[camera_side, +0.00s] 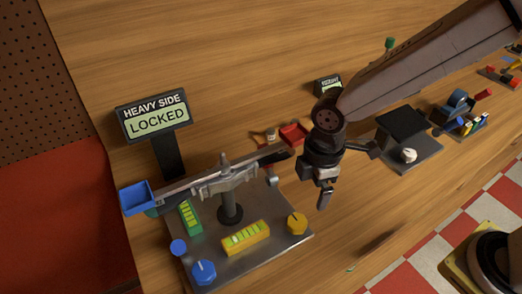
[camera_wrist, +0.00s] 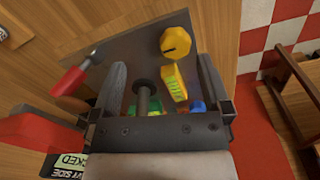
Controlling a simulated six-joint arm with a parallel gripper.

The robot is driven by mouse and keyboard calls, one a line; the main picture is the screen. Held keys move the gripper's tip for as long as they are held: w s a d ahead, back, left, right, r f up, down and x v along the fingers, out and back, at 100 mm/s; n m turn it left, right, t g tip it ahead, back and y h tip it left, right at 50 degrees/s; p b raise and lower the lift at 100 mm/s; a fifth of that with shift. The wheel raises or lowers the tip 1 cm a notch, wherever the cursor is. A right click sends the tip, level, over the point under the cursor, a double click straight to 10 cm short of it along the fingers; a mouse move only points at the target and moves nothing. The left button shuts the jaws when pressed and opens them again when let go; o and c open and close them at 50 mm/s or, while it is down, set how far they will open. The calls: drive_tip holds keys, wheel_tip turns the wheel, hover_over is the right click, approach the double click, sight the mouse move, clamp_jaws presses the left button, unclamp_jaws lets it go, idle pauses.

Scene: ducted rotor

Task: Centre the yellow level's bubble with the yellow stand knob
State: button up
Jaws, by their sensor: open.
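The yellow level (camera_side: 246,238) lies at the front of the metal base plate, with a green vial on top. It also shows in the wrist view (camera_wrist: 174,84). Its bubble is too small to place surely. The yellow knob (camera_side: 297,222) stands at the plate's right corner, right of the level. In the wrist view the knob (camera_wrist: 175,43) is round with a dark slot on top. My gripper (camera_side: 324,192) is open and empty, above and beyond the knob and apart from it. Its jaws (camera_wrist: 160,75) frame part of the plate in the wrist view.
A balance beam on a post (camera_side: 230,205) carries a blue pan (camera_side: 137,198) and a red pan (camera_side: 294,134). Blue knobs (camera_side: 204,271) and a green level (camera_side: 190,217) share the plate. A sign (camera_side: 155,116) reads HEAVY SIDE LOCKED. Bare wood lies right of the plate.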

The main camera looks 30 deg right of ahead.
sight(297, 220)
drive_tip(key=a+n, duration=0.1)
drive_tip(key=a, duration=0.1)
drive_tip(key=a+n, duration=0.1)
drive_tip(key=shift+s+a+n, duration=0.35)
drive_tip(key=shift+n, duration=0.05)
drive_tip(key=shift+f, duration=0.15)
drive_tip(key=shift+f, duration=3.75)
drive_tip(key=c, duration=1.3)
